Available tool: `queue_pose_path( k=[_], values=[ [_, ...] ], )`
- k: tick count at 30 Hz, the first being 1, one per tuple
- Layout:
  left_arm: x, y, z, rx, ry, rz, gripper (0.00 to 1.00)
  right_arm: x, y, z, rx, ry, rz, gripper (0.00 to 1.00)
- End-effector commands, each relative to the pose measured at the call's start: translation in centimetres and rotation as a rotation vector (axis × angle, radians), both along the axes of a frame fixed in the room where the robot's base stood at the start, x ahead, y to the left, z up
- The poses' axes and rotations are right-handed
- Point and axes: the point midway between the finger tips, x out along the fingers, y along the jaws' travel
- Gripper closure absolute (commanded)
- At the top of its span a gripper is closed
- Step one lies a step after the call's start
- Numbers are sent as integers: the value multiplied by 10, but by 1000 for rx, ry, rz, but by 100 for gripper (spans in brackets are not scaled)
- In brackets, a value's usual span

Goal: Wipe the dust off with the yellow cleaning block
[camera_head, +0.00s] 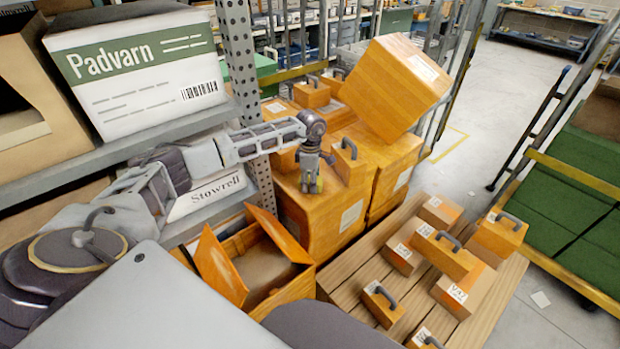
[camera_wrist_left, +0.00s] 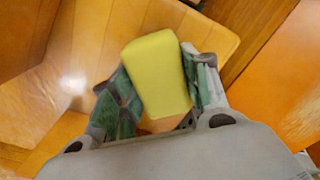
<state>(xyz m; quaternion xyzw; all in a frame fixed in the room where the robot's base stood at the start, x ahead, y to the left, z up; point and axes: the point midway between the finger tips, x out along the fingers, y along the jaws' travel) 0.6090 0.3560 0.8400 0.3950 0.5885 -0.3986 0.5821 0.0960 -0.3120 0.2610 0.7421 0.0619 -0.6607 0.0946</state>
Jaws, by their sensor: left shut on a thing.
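My left gripper (camera_head: 312,182) is shut on the yellow cleaning block (camera_wrist_left: 157,75). In the wrist view the block stands between the two green-padded fingers, tilted slightly. My right gripper is not in view.
A rack shelf (camera_head: 130,150) with a white Padvarn box (camera_head: 140,75) stands at left, beside a grey upright (camera_head: 238,60). An open orange carton (camera_head: 225,270) lies below my left arm. A wooden pallet (camera_head: 345,277) holds several handled boxes. Floor (camera_head: 500,110) is clear behind.

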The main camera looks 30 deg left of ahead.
Motion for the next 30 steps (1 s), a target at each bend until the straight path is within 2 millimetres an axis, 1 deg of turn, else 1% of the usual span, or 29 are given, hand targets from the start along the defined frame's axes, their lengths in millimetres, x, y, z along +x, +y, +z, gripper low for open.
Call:
queue_pose_path(
  k=[1, 7, 20, 30],
  values=[
    [5, 14, 19, 13, -24, 19, 73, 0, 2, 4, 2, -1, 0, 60],
    [3, 7, 18, 13, -24, 19, 73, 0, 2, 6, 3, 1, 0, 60],
    [2, 5, 17, 13, -23, 19, 73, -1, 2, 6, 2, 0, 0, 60],
    [-4, -11, 16, 13, -23, 18, 73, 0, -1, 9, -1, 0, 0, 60]
  ],
)
